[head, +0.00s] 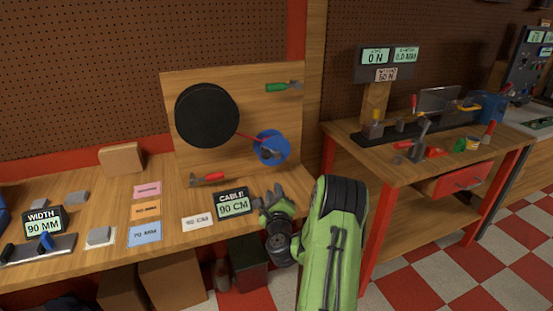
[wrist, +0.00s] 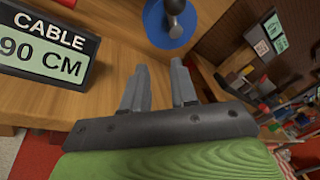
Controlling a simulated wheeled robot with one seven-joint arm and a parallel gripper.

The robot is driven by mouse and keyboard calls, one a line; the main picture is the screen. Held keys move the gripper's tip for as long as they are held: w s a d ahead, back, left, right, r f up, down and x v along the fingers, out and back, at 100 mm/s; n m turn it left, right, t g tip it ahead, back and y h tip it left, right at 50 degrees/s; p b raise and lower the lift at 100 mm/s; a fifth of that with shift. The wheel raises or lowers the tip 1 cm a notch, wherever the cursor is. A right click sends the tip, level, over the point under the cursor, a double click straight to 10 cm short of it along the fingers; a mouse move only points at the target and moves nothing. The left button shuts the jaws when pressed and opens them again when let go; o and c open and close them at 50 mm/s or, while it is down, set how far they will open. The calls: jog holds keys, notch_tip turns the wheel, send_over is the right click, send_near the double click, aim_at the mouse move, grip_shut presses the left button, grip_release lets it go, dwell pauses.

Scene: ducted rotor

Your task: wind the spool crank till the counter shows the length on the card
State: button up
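A blue spool (head: 270,147) with a dark crank is mounted on the upright wooden board, and a red cable runs to it from a large black drum (head: 207,115). In the wrist view the blue spool (wrist: 160,28) and its dark crank knob (wrist: 174,7) lie beyond my fingers. The counter (head: 234,205) stands on the bench and reads CABLE 90 CM; it also shows in the wrist view (wrist: 45,45). A white card (head: 197,222) left of it appears to read 90 CM. My gripper (wrist: 160,78) is open and empty, below the spool and right of the counter.
Red-handled (head: 208,178) and green-handled (head: 285,87) tools are by the board. Pink, orange and blue cards and a WIDTH display (head: 42,220) are at left. Another workbench (head: 400,140) with a vise-like rig stands at right. Bare bench lies below the spool.

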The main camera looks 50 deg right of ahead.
jog(key=s+b, duration=0.1)
jog(key=b, duration=0.1)
jog(key=s+a+b, duration=0.1)
jog(key=s+b, duration=0.1)
jog(key=s+a+b, duration=0.1)
jog(key=b, duration=0.1)
jog(key=shift+s+a, duration=0.2)
jog(key=shift+s, duration=0.05)
